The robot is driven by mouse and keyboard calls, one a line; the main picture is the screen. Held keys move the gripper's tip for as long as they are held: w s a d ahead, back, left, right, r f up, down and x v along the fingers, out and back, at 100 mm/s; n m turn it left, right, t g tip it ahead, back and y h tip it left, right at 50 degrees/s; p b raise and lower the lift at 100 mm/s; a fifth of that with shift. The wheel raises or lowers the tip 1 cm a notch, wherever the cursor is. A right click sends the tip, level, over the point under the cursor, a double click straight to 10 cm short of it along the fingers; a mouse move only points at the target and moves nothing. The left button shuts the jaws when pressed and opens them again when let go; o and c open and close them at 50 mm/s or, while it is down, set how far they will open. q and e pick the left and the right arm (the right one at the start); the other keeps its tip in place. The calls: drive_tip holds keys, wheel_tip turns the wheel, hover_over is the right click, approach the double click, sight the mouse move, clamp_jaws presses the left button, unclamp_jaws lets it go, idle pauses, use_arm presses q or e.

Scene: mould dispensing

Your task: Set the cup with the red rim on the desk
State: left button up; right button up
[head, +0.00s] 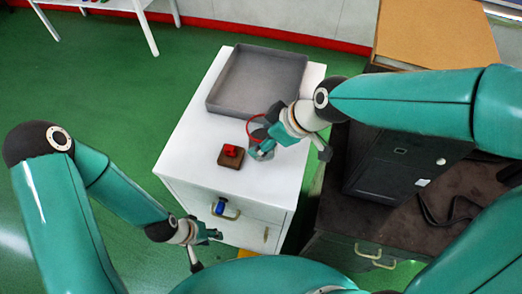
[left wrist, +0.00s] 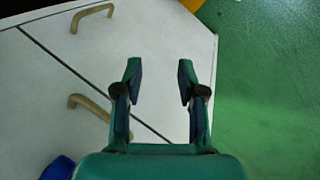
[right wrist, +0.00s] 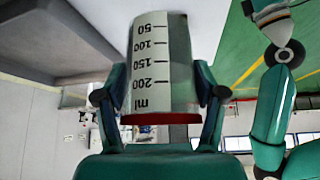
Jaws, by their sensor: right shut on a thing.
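A clear cup with a red rim (head: 256,126) and black millilitre marks is between the fingers of my right gripper (head: 262,150), over the right part of the white desk top (head: 190,150). My right gripper is shut on the cup (right wrist: 160,65), which fills the gap between its fingers in the right wrist view. The fingers and wrist hide much of the cup in the head view, and I cannot tell whether its base touches the desk. My left gripper (head: 206,246) is open and empty in front of the drawers; its fingers are apart in the left wrist view (left wrist: 160,90).
A grey tray (head: 222,104) lies on the back of the desk. A brown block with a red top (head: 231,158) sits left of the cup. A dark cabinet (head: 392,170) stands on the brown surface to the right. A blue object (head: 220,208) is at the drawer handle.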

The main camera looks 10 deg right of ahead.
wheel_tip(320, 180, down, 7)
drive_tip(key=shift+f+b, duration=0.2)
drive_tip(key=shift+b, duration=0.5)
drive_tip(key=o, duration=1.6)
drive_tip(key=shift+r, duration=0.1)
